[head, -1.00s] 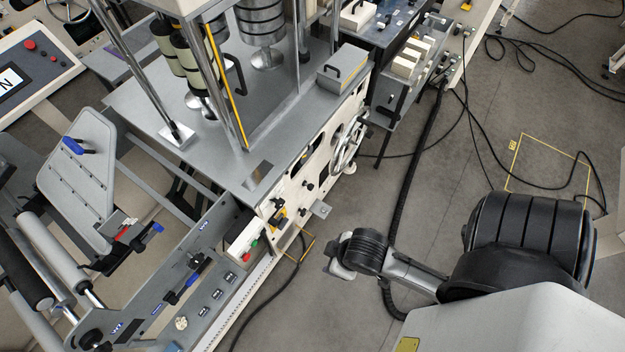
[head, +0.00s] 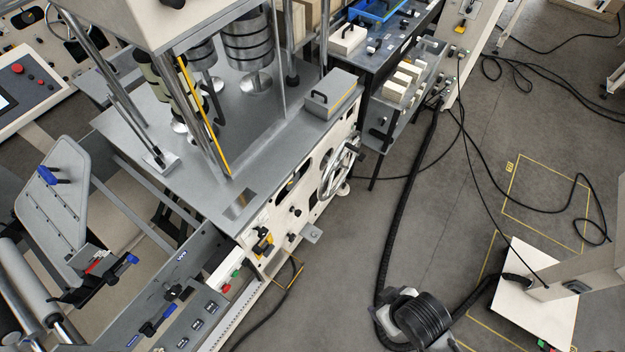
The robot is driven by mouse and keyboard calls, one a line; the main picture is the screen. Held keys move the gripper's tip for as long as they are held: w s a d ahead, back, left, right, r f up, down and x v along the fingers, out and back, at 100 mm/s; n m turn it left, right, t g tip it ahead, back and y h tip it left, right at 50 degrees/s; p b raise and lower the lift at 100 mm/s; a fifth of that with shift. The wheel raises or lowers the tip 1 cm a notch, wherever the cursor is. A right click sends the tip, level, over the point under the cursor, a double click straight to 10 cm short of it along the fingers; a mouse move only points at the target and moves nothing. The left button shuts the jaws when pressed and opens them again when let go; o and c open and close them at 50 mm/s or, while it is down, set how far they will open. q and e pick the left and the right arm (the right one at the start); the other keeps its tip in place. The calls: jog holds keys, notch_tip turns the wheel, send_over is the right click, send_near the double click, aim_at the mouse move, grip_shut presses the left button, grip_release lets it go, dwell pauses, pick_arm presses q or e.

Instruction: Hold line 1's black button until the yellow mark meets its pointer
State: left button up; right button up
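A small white control box (head: 226,270) with red and green buttons sits on the side of the grey machine frame at lower left. I cannot make out a black button on it. Black knobs stand on the machine's cream front panel (head: 290,232), but I cannot tell whether one is line 1's button. A yellow strip (head: 204,118) runs along an upright post; I cannot tell whether it is the mark, and I see no clear pointer. My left gripper is out of view.
A handwheel (head: 340,168) sticks out from the cream panel. A thick black hose (head: 408,205) and thin cables cross the floor. A white base plate (head: 535,300) stands at lower right. Grey floor (head: 340,265) between panel and hose is mostly clear.

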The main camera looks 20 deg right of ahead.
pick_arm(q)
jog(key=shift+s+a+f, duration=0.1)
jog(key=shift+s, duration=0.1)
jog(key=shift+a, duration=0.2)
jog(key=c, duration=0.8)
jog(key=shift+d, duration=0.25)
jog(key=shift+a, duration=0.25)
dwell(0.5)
